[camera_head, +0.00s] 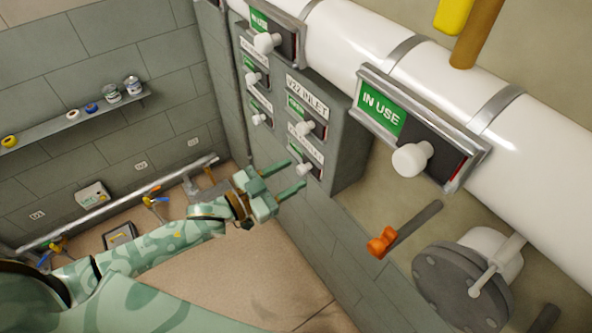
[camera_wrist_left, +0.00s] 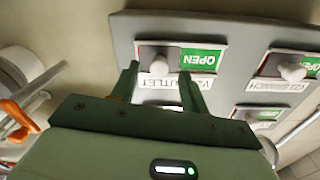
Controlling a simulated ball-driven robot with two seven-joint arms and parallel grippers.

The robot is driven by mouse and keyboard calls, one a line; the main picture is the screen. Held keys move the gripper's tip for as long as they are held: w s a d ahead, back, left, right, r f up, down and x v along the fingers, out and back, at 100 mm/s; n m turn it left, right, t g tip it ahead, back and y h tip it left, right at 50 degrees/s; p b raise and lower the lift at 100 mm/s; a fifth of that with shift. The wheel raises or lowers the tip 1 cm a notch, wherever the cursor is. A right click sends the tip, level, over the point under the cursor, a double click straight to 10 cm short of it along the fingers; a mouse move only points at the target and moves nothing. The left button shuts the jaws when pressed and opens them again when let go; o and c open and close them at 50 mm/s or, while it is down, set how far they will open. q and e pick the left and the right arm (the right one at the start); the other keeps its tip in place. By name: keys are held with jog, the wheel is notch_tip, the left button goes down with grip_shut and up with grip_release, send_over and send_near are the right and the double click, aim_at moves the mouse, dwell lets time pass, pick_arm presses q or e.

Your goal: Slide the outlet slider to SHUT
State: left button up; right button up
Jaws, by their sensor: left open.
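The outlet slider (camera_wrist_left: 200,58) is on the grey panel's lower row, by a label reading V22 OUTLET (camera_wrist_left: 172,86). Its green field reads OPEN. In the head view its white knob (camera_head: 305,170) shows just at the tips of my left gripper (camera_head: 297,175). My left gripper (camera_wrist_left: 158,78) is open, its two fingers pointing at the panel on either side of the knob. I cannot tell whether a finger touches it. The fingers hide part of the label. My right gripper is not in view.
The V22 INLET slider (camera_head: 308,126) sits directly above. Other sliders (camera_head: 258,118) stand to its left. A white pipe (camera_head: 340,40) carries an IN USE slider (camera_head: 408,135). An orange-tipped lever (camera_head: 382,242) and grey flange (camera_head: 455,285) stick out at right. A shelf (camera_head: 70,122) is on the left wall.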

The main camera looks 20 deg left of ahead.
pick_arm(q)
jog(key=shift+x, duration=1.2)
grip_shut()
jog(key=w+a, duration=0.4)
jog(key=a, duration=0.1)
jog(key=shift+s, duration=0.1)
